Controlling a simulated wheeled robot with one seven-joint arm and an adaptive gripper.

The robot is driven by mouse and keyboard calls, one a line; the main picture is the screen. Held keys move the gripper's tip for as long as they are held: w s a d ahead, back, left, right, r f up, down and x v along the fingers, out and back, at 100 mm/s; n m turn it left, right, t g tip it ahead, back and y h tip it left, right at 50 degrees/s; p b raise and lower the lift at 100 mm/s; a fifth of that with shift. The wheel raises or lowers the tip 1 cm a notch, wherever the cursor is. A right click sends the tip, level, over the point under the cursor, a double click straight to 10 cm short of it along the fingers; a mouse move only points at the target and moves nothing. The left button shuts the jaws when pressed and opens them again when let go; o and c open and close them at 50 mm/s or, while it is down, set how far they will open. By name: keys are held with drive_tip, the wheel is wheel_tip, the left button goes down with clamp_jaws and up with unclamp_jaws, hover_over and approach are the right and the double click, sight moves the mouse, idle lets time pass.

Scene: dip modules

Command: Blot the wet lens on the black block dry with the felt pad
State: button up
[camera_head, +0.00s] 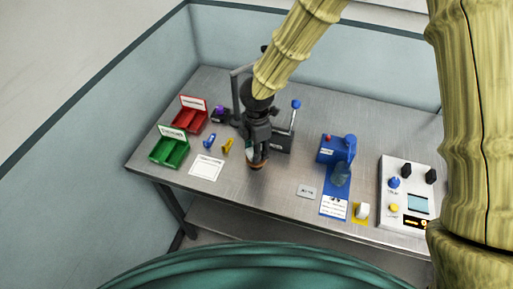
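My gripper (257,161) points down over the middle left of the table, to the right of and nearer than the block. A brownish-orange piece shows at its fingertips, with a pale patch beside it. I cannot tell whether the fingers hold it or whether it is the felt pad. A white piece on a yellow square (356,220) lies at the front right.
A red bin (190,120), a green bin (169,153) and a white card (206,168) are at left. A lever with a blue knob (296,104) stands behind my gripper. A blue device (337,149) and a control panel (407,185) stand at right.

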drive_tip(key=shift+f+b, duration=0.4)
drive_tip(key=shift+f, duration=0.2)
idle(1.1)
drive_tip(key=shift+r, duration=0.1)
idle(1.3)
drive_tip(key=shift+r+p, duration=2.6)
drive_tip(key=shift+r, duration=1.35)
